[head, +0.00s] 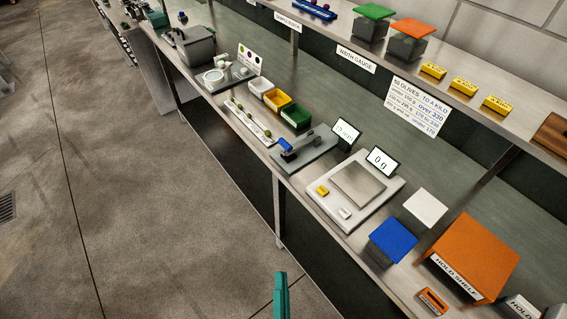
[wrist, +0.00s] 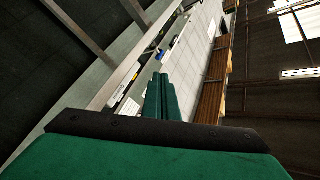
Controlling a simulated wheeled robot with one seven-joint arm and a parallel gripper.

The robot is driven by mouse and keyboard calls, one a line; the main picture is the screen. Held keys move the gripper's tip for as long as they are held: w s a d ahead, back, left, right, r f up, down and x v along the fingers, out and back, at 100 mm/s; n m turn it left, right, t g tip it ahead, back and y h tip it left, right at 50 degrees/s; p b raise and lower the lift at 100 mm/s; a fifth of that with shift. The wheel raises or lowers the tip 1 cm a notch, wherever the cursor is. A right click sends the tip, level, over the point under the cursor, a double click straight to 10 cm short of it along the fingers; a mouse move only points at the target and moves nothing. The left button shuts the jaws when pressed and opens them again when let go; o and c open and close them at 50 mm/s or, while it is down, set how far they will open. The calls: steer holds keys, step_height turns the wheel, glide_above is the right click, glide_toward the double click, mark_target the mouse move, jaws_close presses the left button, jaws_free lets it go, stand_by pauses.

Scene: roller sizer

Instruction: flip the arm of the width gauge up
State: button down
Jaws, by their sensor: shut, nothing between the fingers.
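The width gauge (head: 312,155) sits on the bench in the head view, a grey base with a blue-tipped arm (head: 287,145) at its left end. Its small display (head: 346,133) stands behind it. The arm looks low over the base, but its exact angle is too small to tell. My gripper (head: 281,280) shows as a teal finger at the bottom of the head view, in front of the bench and well apart from the gauge. In the wrist view my gripper (wrist: 162,88) has its green fingers together, with nothing between them.
Right of the gauge is a scale (head: 357,186) with a 0 g display. Left are white, yellow and green bins (head: 296,117) and a strip with olives (head: 248,122). A blue-lidded box (head: 393,240) and an orange hold shelf (head: 475,255) stand farther right. The floor in front is clear.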

steer(key=w+a+r+m+g+h, duration=0.1)
steer(key=w+a+m+g+h, duration=0.1)
steer(key=w+m+h, duration=0.6)
steer(key=w+a+r+m+g+h, duration=0.1)
steer(key=w+m+h, duration=0.7)
steer(key=w+m, duration=1.1)
steer(key=a+m, duration=0.1)
steer(key=m, duration=0.6)
steer(key=shift+w+a+r+g+h, duration=0.2)
steer(key=shift+a+g+h, duration=0.1)
steer(key=shift+a+g, duration=0.1)
steer(key=shift+w+d, duration=0.1)
steer(key=x, duration=0.9)
steer(key=shift+w+d+r, duration=0.15)
steer(key=shift+d+r, duration=0.05)
steer(key=shift+r, duration=0.1)
